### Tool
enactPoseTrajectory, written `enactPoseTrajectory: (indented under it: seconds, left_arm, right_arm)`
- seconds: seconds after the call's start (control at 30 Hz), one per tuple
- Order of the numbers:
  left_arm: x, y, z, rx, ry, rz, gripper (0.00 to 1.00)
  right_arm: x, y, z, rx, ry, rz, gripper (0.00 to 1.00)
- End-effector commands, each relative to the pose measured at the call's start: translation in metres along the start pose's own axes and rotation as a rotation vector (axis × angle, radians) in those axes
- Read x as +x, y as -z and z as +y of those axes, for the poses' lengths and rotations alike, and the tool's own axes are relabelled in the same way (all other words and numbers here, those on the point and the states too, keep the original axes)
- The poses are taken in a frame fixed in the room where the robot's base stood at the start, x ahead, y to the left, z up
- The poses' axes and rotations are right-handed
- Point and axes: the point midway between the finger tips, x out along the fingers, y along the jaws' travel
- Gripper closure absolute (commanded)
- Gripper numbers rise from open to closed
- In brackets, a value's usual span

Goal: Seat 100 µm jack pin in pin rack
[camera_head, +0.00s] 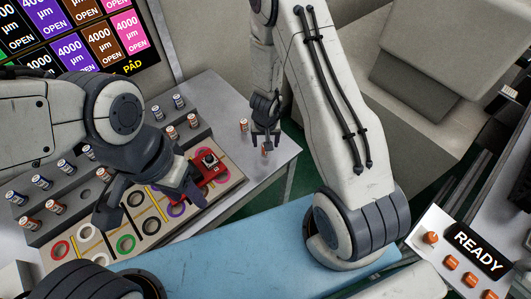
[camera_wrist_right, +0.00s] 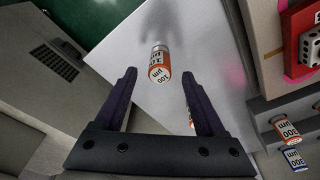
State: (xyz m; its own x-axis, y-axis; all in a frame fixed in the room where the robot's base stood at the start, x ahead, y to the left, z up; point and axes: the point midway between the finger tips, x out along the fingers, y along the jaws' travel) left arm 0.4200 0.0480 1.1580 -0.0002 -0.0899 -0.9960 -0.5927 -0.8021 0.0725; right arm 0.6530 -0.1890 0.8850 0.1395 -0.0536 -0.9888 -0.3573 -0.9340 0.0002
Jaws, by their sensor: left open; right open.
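An orange-labelled 100 µm jack pin (camera_wrist_right: 159,72) stands on the grey table just beyond my right gripper (camera_wrist_right: 158,75), whose two fingers are apart with nothing between them. In the head view my right gripper (camera_head: 265,138) points down over an orange-labelled pin (camera_head: 266,148) near the table edge. The pin rack (camera_head: 32,236) is a grey stepped block on the left, with several pins in it and some empty holes. My left gripper (camera_head: 150,205) is open above the board with coloured rings and hides part of it.
Another orange pin (camera_head: 244,125) stands on the table nearby; an orange pin also shows partly behind a finger in the wrist view (camera_wrist_right: 191,121). A red block (camera_head: 209,166) sits on the ringed board (camera_head: 150,226). A READY panel (camera_head: 455,258) is at lower right.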

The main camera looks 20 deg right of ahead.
Motion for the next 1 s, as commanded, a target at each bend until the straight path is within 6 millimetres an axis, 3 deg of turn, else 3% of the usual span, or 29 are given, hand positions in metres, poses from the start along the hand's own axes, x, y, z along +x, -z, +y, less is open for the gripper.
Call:
enactPoseTrajectory:
  seconds: [0.03,0.13,0.4,0.47,0.6,1.0]
  left_arm:
    - [0.014,-0.001,-0.001,0.001,0.0,0.0,0.5]
    - [0.022,-0.001,-0.002,0.001,0.0,0.0,0.5]
    - [0.02,-0.001,-0.002,0.002,0.0,0.0,0.5]
    - [0.02,-0.001,-0.002,0.001,0.0,0.0,0.5]
    - [0.02,-0.001,-0.002,0.001,0.0,0.0,0.5]
    - [0.017,-0.001,-0.001,0.001,0.0,0.0,0.5]
  right_arm:
    - [0.015,-0.002,0.001,0.0,0.0,0.0,0.28]
    - [0.026,-0.001,0.0,0.0,0.0,0.0,0.28]
    - [0.026,0.0,0.0,0.0,0.0,0.0,0.28]
    - [0.026,0.0,0.0,0.0,0.0,0.0,0.47]
    - [0.026,0.0,0.0,0.0,0.0,0.0,1.0]
    - [0.022,0.0,0.0,0.0,0.0,0.0,1.0]
